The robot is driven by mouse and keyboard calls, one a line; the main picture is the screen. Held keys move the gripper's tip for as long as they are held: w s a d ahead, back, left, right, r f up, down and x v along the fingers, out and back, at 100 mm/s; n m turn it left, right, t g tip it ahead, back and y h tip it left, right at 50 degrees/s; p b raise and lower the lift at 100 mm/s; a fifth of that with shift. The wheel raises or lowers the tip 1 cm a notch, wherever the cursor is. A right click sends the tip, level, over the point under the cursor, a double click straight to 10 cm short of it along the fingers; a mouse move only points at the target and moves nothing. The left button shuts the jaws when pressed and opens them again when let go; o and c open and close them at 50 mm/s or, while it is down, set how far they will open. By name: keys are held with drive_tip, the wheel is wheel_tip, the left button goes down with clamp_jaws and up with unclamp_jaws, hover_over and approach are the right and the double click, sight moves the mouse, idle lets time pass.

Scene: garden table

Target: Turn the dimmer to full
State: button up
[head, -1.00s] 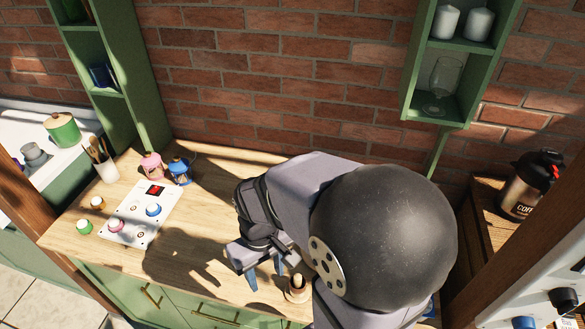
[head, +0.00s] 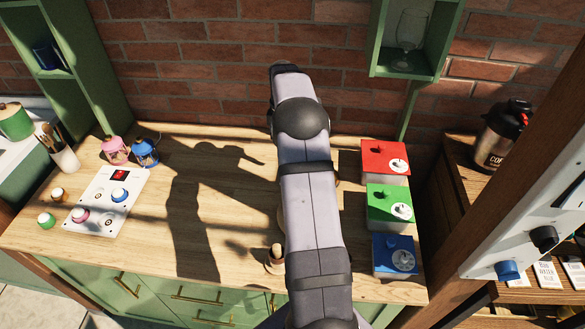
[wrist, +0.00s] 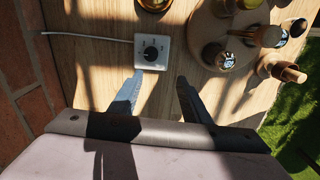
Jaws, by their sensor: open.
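A small white square plate with a round black knob, which looks like the dimmer (wrist: 151,52), lies on the wooden table in the wrist view. A white cord runs from it to the left. Small marks sit around the knob, too small to read. My gripper (wrist: 158,79) is open and empty. Its fingertips are apart on the near side of the dimmer, the left one close to its lower edge, and neither is around the knob. In the head view my arm hides both the gripper and the dimmer.
The brick wall (wrist: 32,80) is at the left. In the head view, red (head: 384,158), green (head: 383,203) and blue (head: 391,256) boxes stand right of my arm. A white panel (head: 108,203) lies left.

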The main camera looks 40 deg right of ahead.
drive_tip(key=d, duration=0.1)
drive_tip(key=d+f, duration=0.1)
drive_tip(key=d, duration=0.1)
drive_tip(key=shift+f+n, duration=0.2)
drive_tip(key=shift+n, duration=0.2)
drive_tip(key=shift+f+p, duration=1.35)
drive_tip(key=shift+f, duration=2.25)
drive_tip(key=c, duration=1)
